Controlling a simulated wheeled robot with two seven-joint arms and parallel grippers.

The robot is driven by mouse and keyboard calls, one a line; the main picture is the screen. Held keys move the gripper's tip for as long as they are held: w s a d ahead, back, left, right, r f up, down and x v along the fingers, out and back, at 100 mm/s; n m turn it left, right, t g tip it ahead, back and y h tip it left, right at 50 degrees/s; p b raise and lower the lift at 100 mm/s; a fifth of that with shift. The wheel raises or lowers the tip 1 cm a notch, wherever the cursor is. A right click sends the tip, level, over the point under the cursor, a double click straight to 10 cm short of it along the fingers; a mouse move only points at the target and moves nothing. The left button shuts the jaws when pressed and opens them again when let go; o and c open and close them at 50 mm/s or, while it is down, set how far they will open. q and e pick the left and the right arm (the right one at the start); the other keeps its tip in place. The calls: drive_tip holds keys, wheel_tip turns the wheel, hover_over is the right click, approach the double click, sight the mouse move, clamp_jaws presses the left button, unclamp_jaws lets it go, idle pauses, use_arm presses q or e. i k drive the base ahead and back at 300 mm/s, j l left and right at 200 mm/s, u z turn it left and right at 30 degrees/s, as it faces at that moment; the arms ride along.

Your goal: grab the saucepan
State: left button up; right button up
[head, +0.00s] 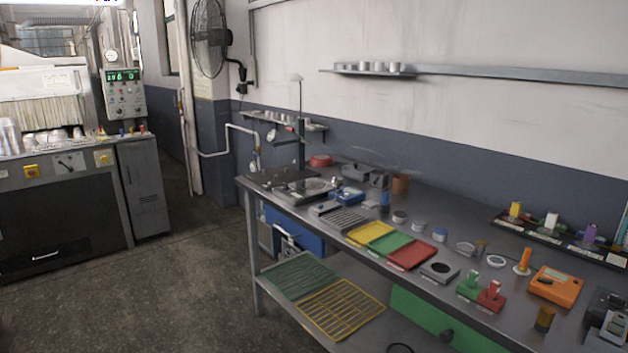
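I cannot make out a saucepan for certain in the head view. A low red round object (320,160) sits at the far end of the long metal workbench (385,222), against the wall, but it is too small to tell what it is. Neither of my grippers shows in this view.
Yellow, green and red trays (412,255) and many small parts cover the bench. An orange box (556,286) is near its right end. A green rack (300,275) and a yellow rack (341,308) lie on the lower shelf. A machine (65,205) stands left; the floor between is clear.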

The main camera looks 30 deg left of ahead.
sight(379, 178)
drive_tip(key=u, duration=0.5)
drive_tip(key=i+j+z, duration=0.1)
drive_tip(key=z, duration=0.25)
drive_tip(key=i+j+z, duration=0.1)
drive_tip(key=z, duration=0.25)
drive_tip(key=j+z, duration=0.35)
drive_tip(key=i+j+z, duration=0.15)
drive_tip(key=j+z, duration=0.2)
drive_tip(key=j, duration=0.55)
drive_tip(key=i+j+z, duration=0.1)
drive_tip(key=j+z, duration=0.25)
drive_tip(key=j, duration=2.1)
drive_tip(key=j+z, duration=0.1)
drive_tip(key=j, duration=1.4)
drive_tip(key=k, duration=0.05)
